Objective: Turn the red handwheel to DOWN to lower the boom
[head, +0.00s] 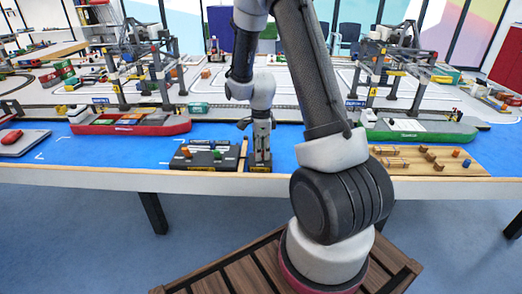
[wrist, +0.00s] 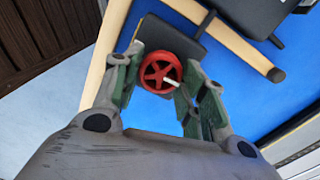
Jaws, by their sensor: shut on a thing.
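The red handwheel (wrist: 150,68) shows in the wrist view as a spoked ring with a small white mark pointing to the lower right. My gripper (wrist: 163,77) has a green-padded finger on each side of the wheel and is shut on it. The wheel sits over a dark base at the table's edge. In the head view my gripper (head: 260,157) points down at a small dark base (head: 260,168) on the front edge; the wheel itself is hidden there. I cannot read any DOWN marking.
A dark control box (head: 203,163) with coloured knobs stands just left of my gripper. A wooden board (head: 440,168) with small blocks lies to the right. A red boat (head: 130,127) and a green boat (head: 420,133) sit under gantry cranes behind.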

